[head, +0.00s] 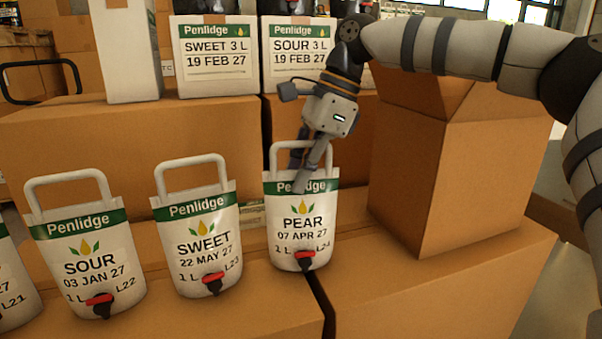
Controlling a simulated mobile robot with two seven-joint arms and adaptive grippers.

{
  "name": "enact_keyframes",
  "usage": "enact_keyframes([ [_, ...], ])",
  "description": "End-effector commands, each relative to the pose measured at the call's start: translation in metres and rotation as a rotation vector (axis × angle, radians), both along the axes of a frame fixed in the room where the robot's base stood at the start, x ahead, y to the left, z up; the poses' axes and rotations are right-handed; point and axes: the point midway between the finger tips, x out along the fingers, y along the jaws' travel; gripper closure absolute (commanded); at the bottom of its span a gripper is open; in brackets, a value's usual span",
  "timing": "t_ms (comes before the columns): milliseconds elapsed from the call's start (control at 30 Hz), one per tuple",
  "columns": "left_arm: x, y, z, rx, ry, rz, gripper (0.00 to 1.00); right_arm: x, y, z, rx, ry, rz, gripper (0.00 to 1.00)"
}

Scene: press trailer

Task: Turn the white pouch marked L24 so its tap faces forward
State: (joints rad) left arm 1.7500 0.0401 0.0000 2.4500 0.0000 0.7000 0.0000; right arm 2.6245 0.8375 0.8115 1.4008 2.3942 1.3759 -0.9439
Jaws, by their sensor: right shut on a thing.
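The white pouch marked L24 (302,233) stands upright on a cardboard box, with a green Penlidge band, the words PEAR and 07 APR 27, and a white loop handle. Its red and black tap (304,259) shows low on the front, facing the camera. My right gripper (303,181) reaches down from above and is shut on the pouch at its top, below the handle loop. One finger lies over the front of the green band; the other is partly hidden behind the handle. My left gripper is not in view.
Pouches L23 (197,238) and L22 (86,270) stand to the left, with L21 (12,290) cut off at the edge. An open cardboard box (462,175) stands close on the right. Larger Penlidge packs (217,75) stand on boxes behind.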

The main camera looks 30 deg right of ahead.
Motion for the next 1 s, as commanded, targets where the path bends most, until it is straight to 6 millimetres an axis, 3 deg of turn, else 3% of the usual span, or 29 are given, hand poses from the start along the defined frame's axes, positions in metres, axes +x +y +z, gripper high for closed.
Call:
enact_keyframes([
  [433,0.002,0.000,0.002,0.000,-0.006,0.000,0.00,0.000,0.000,-0.004,0.003,-0.007,-0.001,1.00],
  [500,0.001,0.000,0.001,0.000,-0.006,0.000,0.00,0.000,0.000,-0.004,0.002,-0.007,-0.001,0.78],
  [567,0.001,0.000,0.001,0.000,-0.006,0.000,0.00,0.000,0.000,-0.005,0.002,-0.006,-0.001,0.68],
  [867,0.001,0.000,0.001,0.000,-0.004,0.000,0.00,0.000,-0.001,-0.006,-0.002,0.002,-0.001,0.68],
  [1000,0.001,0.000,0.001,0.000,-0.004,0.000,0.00,-0.003,-0.009,0.016,0.000,-0.003,-0.001,0.68],
])
